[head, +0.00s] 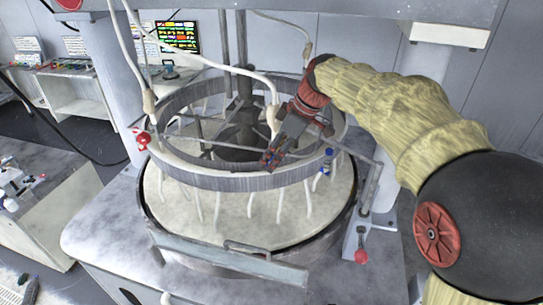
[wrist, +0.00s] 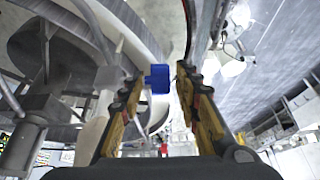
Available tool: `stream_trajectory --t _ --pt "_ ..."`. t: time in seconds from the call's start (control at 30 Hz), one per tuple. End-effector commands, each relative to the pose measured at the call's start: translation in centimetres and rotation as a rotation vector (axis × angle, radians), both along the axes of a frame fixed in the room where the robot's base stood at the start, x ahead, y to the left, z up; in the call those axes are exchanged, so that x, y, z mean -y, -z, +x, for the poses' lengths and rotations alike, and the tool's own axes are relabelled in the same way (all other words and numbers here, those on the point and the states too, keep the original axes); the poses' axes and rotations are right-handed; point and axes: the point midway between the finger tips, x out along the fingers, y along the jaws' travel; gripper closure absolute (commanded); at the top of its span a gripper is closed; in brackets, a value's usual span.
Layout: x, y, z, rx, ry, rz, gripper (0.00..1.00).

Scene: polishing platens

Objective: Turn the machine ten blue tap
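The blue tap (head: 327,160) sits at the right side of the machine's raised ring (head: 215,180), above the pale round platen. In the wrist view the blue tap handle (wrist: 158,79) shows between the two fingers, near the fingertips, with a gap towards the right finger. My gripper (head: 270,158) is over the ring, left of the blue tap in the head view. Its fingers (wrist: 158,82) are spread and hold nothing that I can see. Whether the left finger touches the handle I cannot tell.
A red tap (head: 142,138) is on the ring's left side. A red-knobbed lever (head: 361,257) stands at the front right. White hoses (head: 200,62) loop above the ring, and several thin tubes hang below it. Benches (head: 75,90) stand at the left.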

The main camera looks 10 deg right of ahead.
Motion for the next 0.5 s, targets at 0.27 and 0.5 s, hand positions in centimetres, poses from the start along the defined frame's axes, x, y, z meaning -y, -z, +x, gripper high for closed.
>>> stream_trajectory --t 0.27,0.5 --pt "0.0 0.0 0.0 0.001 0.0 0.0 0.64" --pt "0.8 -1.8 -0.2 0.004 0.001 -0.001 0.64"
